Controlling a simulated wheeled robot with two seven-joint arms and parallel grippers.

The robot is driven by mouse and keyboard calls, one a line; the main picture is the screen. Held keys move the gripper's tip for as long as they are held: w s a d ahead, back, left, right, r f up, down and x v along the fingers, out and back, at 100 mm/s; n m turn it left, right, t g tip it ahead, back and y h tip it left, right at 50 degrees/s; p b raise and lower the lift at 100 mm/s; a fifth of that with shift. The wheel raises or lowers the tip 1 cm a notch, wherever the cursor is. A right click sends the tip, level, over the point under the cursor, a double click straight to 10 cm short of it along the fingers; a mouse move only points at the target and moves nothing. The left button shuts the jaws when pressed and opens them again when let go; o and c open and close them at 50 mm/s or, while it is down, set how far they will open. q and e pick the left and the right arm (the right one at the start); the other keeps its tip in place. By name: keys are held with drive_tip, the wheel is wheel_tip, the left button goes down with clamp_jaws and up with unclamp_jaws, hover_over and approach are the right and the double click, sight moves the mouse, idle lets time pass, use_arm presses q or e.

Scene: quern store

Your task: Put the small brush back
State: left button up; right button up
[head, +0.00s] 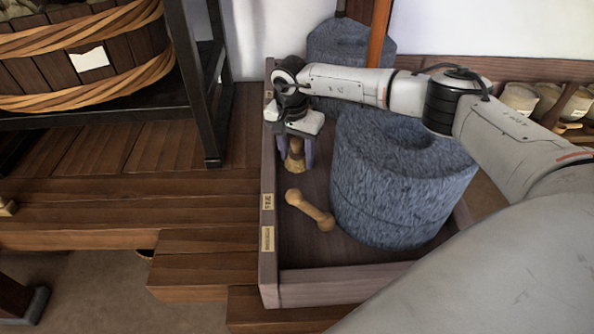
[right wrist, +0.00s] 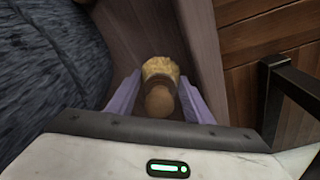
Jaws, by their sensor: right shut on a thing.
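The small brush (head: 294,161) has a brown wooden handle and straw-yellow bristles. My right gripper (head: 295,145) is shut on it, with purple fingers on either side of the handle. In the right wrist view the brush (right wrist: 160,69) shows between the fingers (right wrist: 160,101), handle end toward the camera and bristles away. The brush hangs roughly upright, bristles down, inside the wooden tray (head: 340,284) by its left wall. I cannot tell whether the bristles touch the tray floor. My left gripper is not in view.
A large grey millstone (head: 400,190) fills the tray's right side; another stone (head: 345,45) stands behind. A wooden handle-shaped piece (head: 310,211) lies on the tray floor in front of the brush. Small labels (head: 267,240) mark the left wall. A black rack (head: 190,80) stands left.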

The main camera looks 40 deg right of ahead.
sight(295, 143)
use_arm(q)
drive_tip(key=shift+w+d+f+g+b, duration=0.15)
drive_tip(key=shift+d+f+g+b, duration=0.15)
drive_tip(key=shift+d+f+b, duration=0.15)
use_arm(e)
drive_tip(key=shift+f, duration=2.3)
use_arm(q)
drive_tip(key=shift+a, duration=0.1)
use_arm(e)
drive_tip(key=shift+f, duration=0.15)
drive_tip(key=o, duration=0.8)
drive_tip(key=shift+r, duration=0.25)
use_arm(q)
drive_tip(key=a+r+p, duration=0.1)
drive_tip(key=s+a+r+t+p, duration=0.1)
drive_tip(key=p, duration=0.1)
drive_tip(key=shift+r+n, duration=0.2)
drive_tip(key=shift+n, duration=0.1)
use_arm(e)
drive_tip(key=r, duration=0.4)
drive_tip(key=a+r, duration=0.1)
drive_tip(key=r, duration=0.6)
drive_tip(key=shift+s+a+r, duration=0.15)
drive_tip(key=shift+s+r, duration=0.25)
